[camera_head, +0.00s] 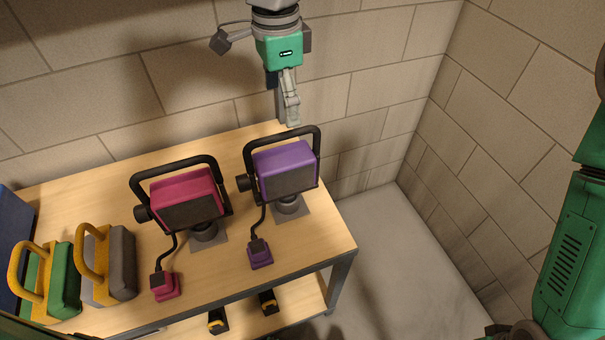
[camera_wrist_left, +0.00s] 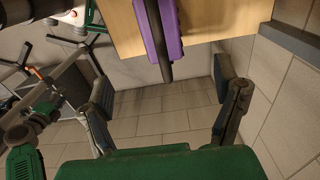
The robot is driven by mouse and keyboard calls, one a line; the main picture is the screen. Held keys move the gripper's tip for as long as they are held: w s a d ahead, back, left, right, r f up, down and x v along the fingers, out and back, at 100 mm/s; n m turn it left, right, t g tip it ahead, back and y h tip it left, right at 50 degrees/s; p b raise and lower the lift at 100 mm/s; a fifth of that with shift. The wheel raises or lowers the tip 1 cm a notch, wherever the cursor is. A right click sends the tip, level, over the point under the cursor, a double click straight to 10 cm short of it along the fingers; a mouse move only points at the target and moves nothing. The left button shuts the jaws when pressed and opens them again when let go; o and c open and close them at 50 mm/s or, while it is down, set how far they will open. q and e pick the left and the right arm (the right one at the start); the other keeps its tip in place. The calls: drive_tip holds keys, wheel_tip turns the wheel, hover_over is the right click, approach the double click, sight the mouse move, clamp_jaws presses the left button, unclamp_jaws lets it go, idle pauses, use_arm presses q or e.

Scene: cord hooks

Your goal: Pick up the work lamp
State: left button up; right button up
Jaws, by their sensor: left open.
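Two work lamps with black tube handles stand on the wooden bench top. The purple work lamp (camera_head: 284,165) is near the bench's right end, and the magenta work lamp (camera_head: 186,194) is to its left. My left gripper (camera_head: 290,112) is just beyond the purple lamp's black top handle in the head view. In the left wrist view my left gripper (camera_wrist_left: 165,80) has its fingers wide apart and nothing between them is held. The purple lamp (camera_wrist_left: 167,28) shows there, its black handle end pointing towards the gap between the fingers. My right gripper is not visible.
The bench (camera_head: 330,225) has a purple plug (camera_head: 260,254) and a magenta plug (camera_head: 165,286) corded to the lamps. Green (camera_head: 62,280) and grey (camera_head: 120,262) blocks with yellow handles stand at left. Brick walls close off the back and right. Floor right of the bench is clear.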

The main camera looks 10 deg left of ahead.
use_arm(q)
approach(286, 156)
drive_tip(key=f, duration=0.4)
drive_tip(key=shift+a+b, duration=0.35)
drive_tip(key=shift+a+f, duration=0.15)
drive_tip(key=shift+f, duration=0.35)
drive_tip(key=f, duration=0.2)
drive_tip(key=d+f, duration=0.1)
drive_tip(key=f, duration=0.1)
drive_tip(key=shift+w+d+f, duration=0.1)
drive_tip(key=shift+f, duration=0.25)
drive_tip(key=shift+a, duration=0.55)
drive_tip(key=shift+f, duration=0.1)
drive_tip(key=shift+d, duration=0.1)
drive_tip(key=shift+d+f, duration=0.1)
drive_tip(key=shift+d, duration=0.2)
